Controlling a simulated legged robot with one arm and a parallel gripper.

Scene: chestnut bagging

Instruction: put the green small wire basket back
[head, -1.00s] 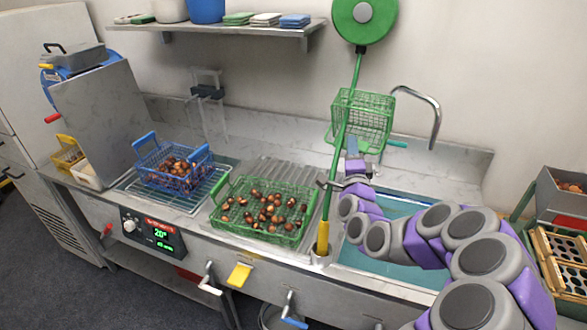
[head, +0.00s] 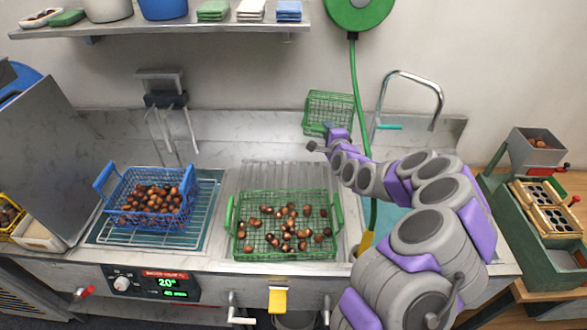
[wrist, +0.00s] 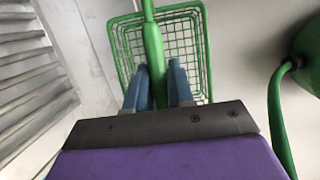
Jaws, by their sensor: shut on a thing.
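The green small wire basket (head: 327,108) is up near the back wall, behind the sink counter, in the head view. In the wrist view the small basket (wrist: 182,42) lies straight ahead with its open mesh showing. My gripper (wrist: 158,88) is shut on its thick green handle, which runs between the two blue-grey fingers. In the head view my gripper (head: 328,130) is just below the basket, partly hidden by my purple and grey wrist.
A larger green basket of chestnuts (head: 285,248) sits on the ribbed drainboard. A blue basket of chestnuts (head: 152,205) stands on a rack at left. A green hose (head: 361,90) hangs beside my arm, near the tap (head: 436,100). A shelf (head: 160,30) runs above.

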